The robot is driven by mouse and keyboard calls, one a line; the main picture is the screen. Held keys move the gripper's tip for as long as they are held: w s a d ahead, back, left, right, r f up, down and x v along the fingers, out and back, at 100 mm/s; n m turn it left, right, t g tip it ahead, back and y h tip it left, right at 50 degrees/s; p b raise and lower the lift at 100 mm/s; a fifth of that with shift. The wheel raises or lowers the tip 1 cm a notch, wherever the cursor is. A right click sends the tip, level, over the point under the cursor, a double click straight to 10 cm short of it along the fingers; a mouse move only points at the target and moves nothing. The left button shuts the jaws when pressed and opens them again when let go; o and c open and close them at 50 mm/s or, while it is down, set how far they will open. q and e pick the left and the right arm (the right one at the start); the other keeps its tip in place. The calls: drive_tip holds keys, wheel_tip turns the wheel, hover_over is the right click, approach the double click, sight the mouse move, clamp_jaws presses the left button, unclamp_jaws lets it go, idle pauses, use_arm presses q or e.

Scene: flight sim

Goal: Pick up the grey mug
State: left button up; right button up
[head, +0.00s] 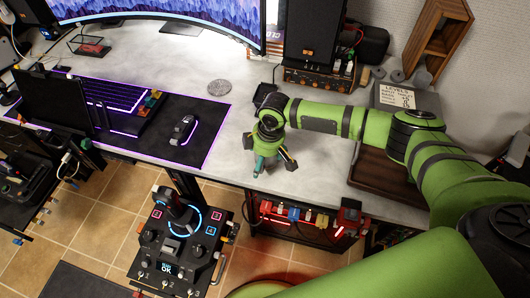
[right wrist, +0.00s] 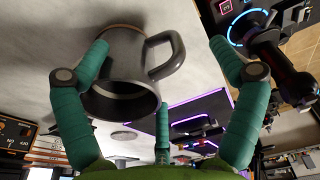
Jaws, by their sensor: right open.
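The grey mug (right wrist: 128,62) shows in the right wrist view, tilted in the picture, with its dark open mouth toward the camera and its handle (right wrist: 168,55) to the right. My right gripper (right wrist: 158,46) is open, its green fingers spread around the mug. The left finger overlaps the mug's side in the picture; I cannot tell whether it touches. The right finger is clear of the handle. In the head view my right gripper (head: 267,154) is over the desk's front part, and I cannot make out the mug there. My left gripper is not in view.
The pale desk (head: 225,125) has a black mat (head: 205,117) with a mouse (head: 183,129) and keyboard left of the gripper. A round disc (head: 218,87) lies behind. A brown tray (head: 378,172) is at right. A joystick panel (head: 178,240) stands below the desk edge.

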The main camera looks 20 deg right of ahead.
drive_tip(key=shift+s+d+f, duration=0.1)
drive_tip(key=shift+s+f, duration=0.15)
drive_tip(key=shift+f, duration=0.5)
drive_tip(key=shift+w+d+f, duration=0.1)
drive_tip(key=shift+w+f, duration=0.05)
drive_tip(key=shift+w, duration=0.1)
drive_tip(key=shift+s, duration=0.1)
clamp_jaws()
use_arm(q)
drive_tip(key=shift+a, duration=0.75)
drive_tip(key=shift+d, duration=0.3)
use_arm(e)
drive_tip(key=shift+r, duration=0.2)
